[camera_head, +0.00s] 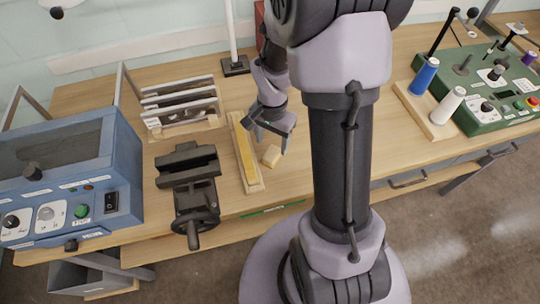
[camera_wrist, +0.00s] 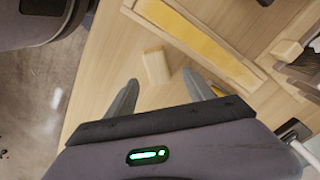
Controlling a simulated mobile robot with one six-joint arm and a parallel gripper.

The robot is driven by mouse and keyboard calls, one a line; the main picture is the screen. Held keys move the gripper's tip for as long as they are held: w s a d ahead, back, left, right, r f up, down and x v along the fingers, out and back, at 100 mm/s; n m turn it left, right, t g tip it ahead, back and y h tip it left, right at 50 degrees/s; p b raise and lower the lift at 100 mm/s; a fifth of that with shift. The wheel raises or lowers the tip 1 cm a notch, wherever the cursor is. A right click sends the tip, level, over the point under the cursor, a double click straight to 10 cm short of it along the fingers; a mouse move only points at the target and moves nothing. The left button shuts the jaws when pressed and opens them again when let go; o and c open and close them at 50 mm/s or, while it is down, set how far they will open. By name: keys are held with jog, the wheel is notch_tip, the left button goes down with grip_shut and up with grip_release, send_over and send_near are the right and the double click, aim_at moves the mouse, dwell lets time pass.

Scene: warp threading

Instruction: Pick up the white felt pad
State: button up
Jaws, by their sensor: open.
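A small cream block (camera_head: 271,156) lies on the wooden bench beside a long board with a yellow strip. It also shows in the wrist view (camera_wrist: 156,66), just beyond my fingertips and between their lines. It is the closest match to the white felt pad, but I cannot tell whether it is felt. My gripper (camera_head: 271,140) is open and empty above the bench, close to the block and apart from it. Both fingers of my gripper show in the wrist view (camera_wrist: 160,80).
The wooden board (camera_head: 259,186) with its yellow strip (camera_head: 244,150) lies left of the block. A dark vise (camera_head: 188,178), a slotted rack (camera_head: 180,105) and a blue machine (camera_head: 70,170) stand further left. Thread spools (camera_head: 425,76) stand at right. Bare bench lies around the block.

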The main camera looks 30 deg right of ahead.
aim_at(272, 153)
jog(key=f, duration=0.1)
jog(key=f+b, duration=0.1)
jog(key=f, duration=0.1)
jog(key=f+b, duration=0.1)
jog(key=f, duration=0.1)
jog(key=shift+s+a, duration=0.25)
jog(key=shift+s, duration=0.15)
jog(key=shift+f, duration=0.2)
grip_shut()
jog(key=shift+r, duration=0.1)
